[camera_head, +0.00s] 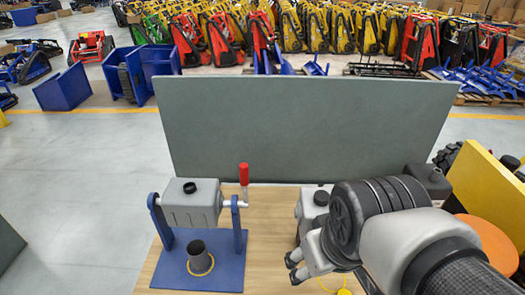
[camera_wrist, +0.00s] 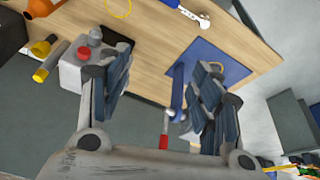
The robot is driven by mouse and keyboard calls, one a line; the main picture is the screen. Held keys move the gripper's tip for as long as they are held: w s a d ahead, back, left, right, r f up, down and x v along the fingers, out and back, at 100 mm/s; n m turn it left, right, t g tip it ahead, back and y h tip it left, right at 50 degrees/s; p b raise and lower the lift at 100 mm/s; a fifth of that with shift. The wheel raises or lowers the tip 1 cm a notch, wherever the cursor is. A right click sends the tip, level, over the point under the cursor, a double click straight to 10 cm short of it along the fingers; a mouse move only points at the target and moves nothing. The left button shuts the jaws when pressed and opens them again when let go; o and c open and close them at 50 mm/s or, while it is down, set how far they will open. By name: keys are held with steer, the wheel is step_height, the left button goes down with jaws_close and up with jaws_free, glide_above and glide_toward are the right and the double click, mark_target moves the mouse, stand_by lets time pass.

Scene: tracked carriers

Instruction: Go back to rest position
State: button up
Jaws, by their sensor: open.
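My gripper (camera_head: 293,269) is at the right side of the wooden table (camera_head: 268,215) in the head view, with my arm reaching in from the lower right. A red crank handle (camera_head: 244,174) stands upright at the tank's right. My gripper is apart from the stand.
A dark cup (camera_head: 197,254) stands within a yellow ring on the blue base. A grey-green panel (camera_head: 300,125) rises behind the table. In the wrist view, a grey box (camera_wrist: 72,76) with a red cap and a yellow cylinder (camera_wrist: 47,67) stand beside the left finger.

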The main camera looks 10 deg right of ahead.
steer(key=s, duration=0.1)
steer(key=s+a+r, duration=0.1)
steer(key=s+a, duration=0.1)
steer(key=shift+r+m+t, duration=0.3)
steer(key=shift+r, duration=0.05)
steer(key=shift+w, duration=0.1)
steer(key=shift+c, duration=0.5)
stand_by(0.3)
